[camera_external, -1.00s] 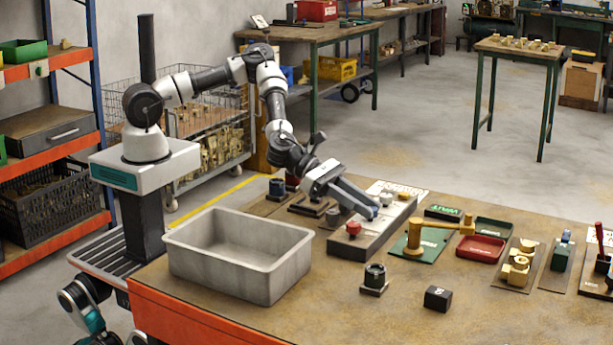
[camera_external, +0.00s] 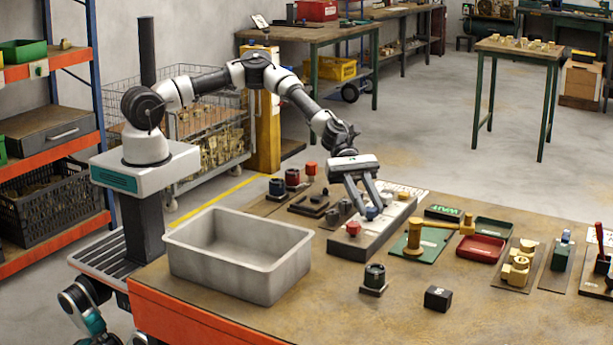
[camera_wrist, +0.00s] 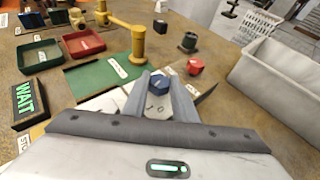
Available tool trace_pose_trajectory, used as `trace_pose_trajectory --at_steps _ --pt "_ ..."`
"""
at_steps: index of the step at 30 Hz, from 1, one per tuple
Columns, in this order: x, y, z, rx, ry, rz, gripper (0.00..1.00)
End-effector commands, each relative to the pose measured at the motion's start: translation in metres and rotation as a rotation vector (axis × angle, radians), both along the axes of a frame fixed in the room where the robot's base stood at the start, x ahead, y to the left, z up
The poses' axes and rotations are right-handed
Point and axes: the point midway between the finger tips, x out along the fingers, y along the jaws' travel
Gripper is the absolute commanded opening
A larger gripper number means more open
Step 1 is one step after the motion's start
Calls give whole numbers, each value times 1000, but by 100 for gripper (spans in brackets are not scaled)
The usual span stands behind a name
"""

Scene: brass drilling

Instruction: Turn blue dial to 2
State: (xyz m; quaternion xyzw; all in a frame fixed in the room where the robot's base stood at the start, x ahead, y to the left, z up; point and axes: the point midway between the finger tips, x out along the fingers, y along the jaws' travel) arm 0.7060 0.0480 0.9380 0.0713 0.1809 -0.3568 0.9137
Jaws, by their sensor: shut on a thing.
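The blue dial (camera_wrist: 187,83) sits on a long grey panel (camera_external: 358,242) on the bench. In the external view, the blue dial (camera_external: 372,213) shows between the fingertips of my gripper (camera_external: 371,210). My gripper points down at the panel from above. In the wrist view, my gripper (camera_wrist: 172,82) is shut on the blue dial, a finger on each side. A light plate below the dial carries marks, of which a 1 and a 0 can be made out. The dial's pointer setting is too small to read.
A red knob (camera_external: 353,228) stands at the panel's near end, and grey knobs stand near the dial. A grey bin (camera_external: 290,252) is at the left. A yellow tap-like piece (camera_external: 415,243) on a green mat and a green WAIT sign (camera_wrist: 24,101) are close by.

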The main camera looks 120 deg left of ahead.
Motion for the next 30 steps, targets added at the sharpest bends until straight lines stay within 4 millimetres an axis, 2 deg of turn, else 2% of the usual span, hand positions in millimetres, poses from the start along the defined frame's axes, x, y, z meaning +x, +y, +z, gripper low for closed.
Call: trace_pose_trajectory --at_steps 13,30 --pt "5 4 0 4 0 -252 3" --pt "5 4 -1 3 0 -302 3"
